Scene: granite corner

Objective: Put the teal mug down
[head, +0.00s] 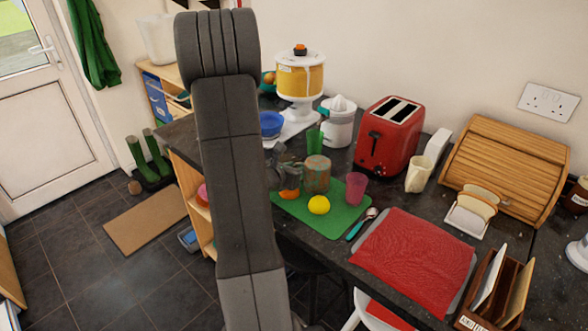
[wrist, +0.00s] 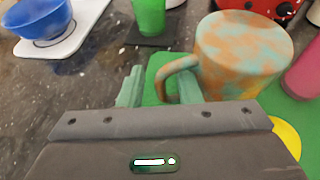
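The two pale green fingers are apart, one left of the handle with a gap and one by the handle's loop. My gripper is open around the handle and not closed on it. In the head view the gripper (head: 290,177) is partly hidden behind my arm, just left of the mug.
A green cup (head: 314,141) stands behind. A red toaster (head: 389,136) is at the back right, a red cloth (head: 413,252) at the front right.

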